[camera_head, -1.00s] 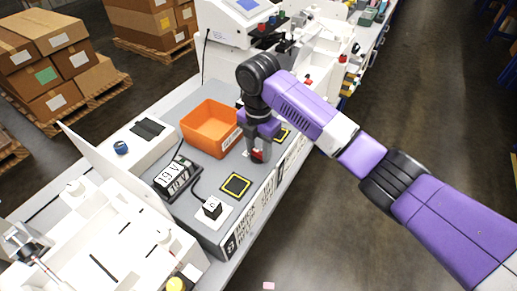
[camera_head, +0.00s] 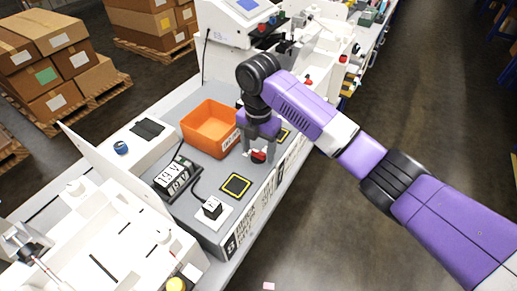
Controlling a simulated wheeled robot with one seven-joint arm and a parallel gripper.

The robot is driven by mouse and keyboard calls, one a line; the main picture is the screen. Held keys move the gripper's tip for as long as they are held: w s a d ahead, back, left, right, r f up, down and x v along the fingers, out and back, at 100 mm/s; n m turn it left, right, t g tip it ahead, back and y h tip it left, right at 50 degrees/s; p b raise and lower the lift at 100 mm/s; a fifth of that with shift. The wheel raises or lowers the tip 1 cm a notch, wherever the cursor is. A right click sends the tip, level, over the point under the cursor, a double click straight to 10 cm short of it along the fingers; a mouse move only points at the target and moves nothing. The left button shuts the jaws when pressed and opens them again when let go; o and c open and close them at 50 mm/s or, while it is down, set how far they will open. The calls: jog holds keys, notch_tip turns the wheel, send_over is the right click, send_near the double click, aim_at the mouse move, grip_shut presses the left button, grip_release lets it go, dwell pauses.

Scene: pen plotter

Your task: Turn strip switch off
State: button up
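My gripper (camera_head: 259,153) points down over the grey bench top, in front of the orange bin. Its two fingers stand apart, on either side of a small red part (camera_head: 258,156). The red part is low between the fingertips; I cannot tell whether it touches either finger or what it rests on. No switch can be clearly made out as the strip switch; the red part is too small to identify.
An orange bin (camera_head: 207,127) stands just left of my gripper. White machines stand at both ends.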

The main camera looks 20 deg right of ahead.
aim_at(259, 152)
jog(key=shift+r+b, duration=0.45)
jog(key=shift+r, duration=3.4)
